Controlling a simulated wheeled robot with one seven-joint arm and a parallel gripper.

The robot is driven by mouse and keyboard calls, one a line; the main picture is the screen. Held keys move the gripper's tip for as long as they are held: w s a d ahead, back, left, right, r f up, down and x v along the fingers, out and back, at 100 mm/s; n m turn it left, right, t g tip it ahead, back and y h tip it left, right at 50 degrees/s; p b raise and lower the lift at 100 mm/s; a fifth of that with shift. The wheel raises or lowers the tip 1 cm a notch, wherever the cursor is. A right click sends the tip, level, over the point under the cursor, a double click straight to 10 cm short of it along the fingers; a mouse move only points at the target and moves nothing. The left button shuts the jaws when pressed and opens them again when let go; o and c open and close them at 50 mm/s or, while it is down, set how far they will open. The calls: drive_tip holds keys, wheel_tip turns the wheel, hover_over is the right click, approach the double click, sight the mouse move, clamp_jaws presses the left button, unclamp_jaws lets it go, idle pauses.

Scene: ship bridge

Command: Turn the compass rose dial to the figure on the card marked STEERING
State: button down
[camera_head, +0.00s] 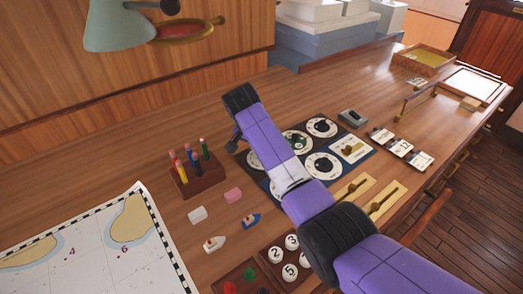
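A dark blue panel (372,152) with several round white dials lies on the wooden desk. One dial (321,127) is at its far right and another (322,165) nearer the front. A dial (297,141) with a greenish centre is partly behind my arm; I cannot tell which is the compass rose. Three small cards stand right of the panel: one on the left (381,136), one in the middle (400,147), one on the right (420,159). Their words are too small to read. My gripper (233,144) is at the panel's left edge, mostly hidden by my wrist.
A wooden block with coloured pegs (197,178) stands left of the panel. Small model boats (214,243), brass levers (383,198), and a tray of numbered discs (271,254) lie in front. A chart (90,250) covers the lower left. A lamp (120,25) overhangs the back.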

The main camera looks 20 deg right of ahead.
drive_tip(key=shift+r, duration=0.1)
idle(0.3)
drive_tip(key=c, duration=1.3)
unclamp_jaws()
drive_tip(key=shift+o, duration=0.2)
drive_tip(key=b+v, duration=0.1)
drive_tip(key=v, duration=0.6)
drive_tip(key=shift+r, duration=0.3)
drive_tip(key=shift+a, duration=0.15)
